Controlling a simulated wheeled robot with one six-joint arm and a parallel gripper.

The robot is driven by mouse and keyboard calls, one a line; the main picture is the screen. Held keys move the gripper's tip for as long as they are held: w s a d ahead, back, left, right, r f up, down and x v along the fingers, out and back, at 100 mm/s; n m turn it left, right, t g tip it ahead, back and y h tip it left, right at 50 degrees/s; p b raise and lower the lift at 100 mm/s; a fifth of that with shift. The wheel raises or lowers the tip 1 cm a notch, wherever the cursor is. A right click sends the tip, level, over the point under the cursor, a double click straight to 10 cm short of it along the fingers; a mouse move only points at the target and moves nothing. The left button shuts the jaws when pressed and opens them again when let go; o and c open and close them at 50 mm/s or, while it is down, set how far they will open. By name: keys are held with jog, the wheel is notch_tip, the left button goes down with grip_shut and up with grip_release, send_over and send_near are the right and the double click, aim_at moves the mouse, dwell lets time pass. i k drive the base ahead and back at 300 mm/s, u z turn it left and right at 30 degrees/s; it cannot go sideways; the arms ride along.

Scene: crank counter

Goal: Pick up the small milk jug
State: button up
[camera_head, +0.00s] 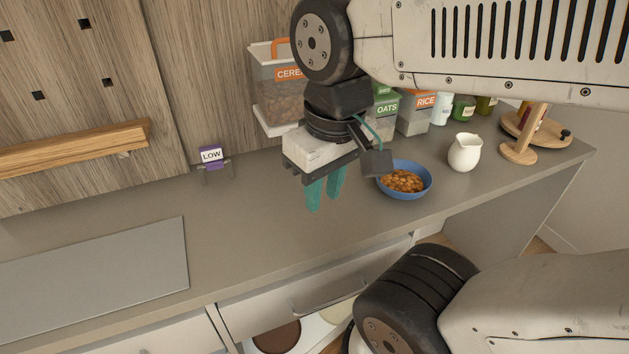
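The small milk jug (464,153) is white, with a spout and handle. It stands upright on the grey counter at the right, to the right of a blue bowl (405,191) holding brown cereal. My gripper (323,203) points down above the counter, left of the bowl and well left of the jug. Its two teal fingers are apart, with nothing visible between them. The jug is in full view.
Cereal (276,84), oats (386,124) and rice (413,112) containers stand behind my gripper. Small jars (463,108) and a wooden stand (519,152) are near the jug. A LOW sign (212,158) stands at the back left. The counter's left-middle is clear.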

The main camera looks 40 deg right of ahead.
aim_at(464, 155)
jog(key=u, duration=0.4)
jog(key=k, duration=1.2)
jog(key=z, duration=1.55)
jog(key=i, duration=1)
jog(key=u, duration=0.05)
